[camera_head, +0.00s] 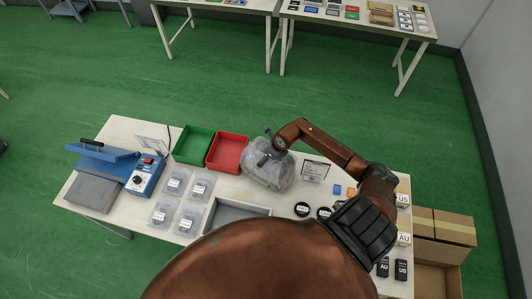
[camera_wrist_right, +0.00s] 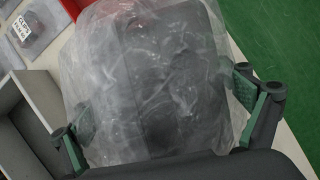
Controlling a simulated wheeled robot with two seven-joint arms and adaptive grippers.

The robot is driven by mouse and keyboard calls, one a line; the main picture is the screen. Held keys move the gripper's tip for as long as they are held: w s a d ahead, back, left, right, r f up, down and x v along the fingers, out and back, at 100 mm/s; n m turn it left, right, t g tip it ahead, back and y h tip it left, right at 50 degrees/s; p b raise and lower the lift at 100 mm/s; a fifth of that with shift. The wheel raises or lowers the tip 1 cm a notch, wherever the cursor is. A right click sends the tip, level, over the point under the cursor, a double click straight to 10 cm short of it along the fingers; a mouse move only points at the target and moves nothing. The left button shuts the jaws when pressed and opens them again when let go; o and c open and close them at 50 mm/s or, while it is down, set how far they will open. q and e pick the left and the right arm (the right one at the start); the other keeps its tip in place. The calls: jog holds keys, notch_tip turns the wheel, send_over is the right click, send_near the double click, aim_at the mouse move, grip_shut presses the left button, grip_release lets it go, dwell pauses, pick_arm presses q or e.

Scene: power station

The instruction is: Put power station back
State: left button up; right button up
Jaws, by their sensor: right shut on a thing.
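A dark, blocky thing in a clear, crinkled plastic bag (camera_head: 268,170) is at the back middle of the table, right of the red tray; I take it for the power station. The wrapped thing also fills the right wrist view (camera_wrist_right: 150,70). My right gripper (camera_head: 270,146) reaches it from the right, its arm bent over the table. In the right wrist view, the fingers of the right gripper (camera_wrist_right: 162,112) are on either side of the bag, shut on it. I cannot tell whether it touches the table. My left gripper is not in view.
A green tray (camera_head: 194,145) and a red tray (camera_head: 228,152) stand left of the bag. A blue sealing machine (camera_head: 145,177), bagged packs and a grey tray (camera_head: 233,212) are nearer. A small sign (camera_head: 315,171) is at right. Cardboard boxes (camera_head: 440,228) stand beyond the right edge.

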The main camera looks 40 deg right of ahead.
jog(key=shift+w, duration=0.3)
jog(key=shift+f, duration=0.1)
jog(key=o, duration=1.8)
jog(key=shift+s+f, duration=0.2)
jog(key=shift+s, duration=0.05)
jog(key=shift+c, duration=0.2)
jog(key=shift+r, duration=0.1)
jog(key=b+v, duration=0.1)
jog(key=v, duration=1)
jog(key=shift+s+r+b, duration=0.3)
jog(key=shift+r+b, duration=0.05)
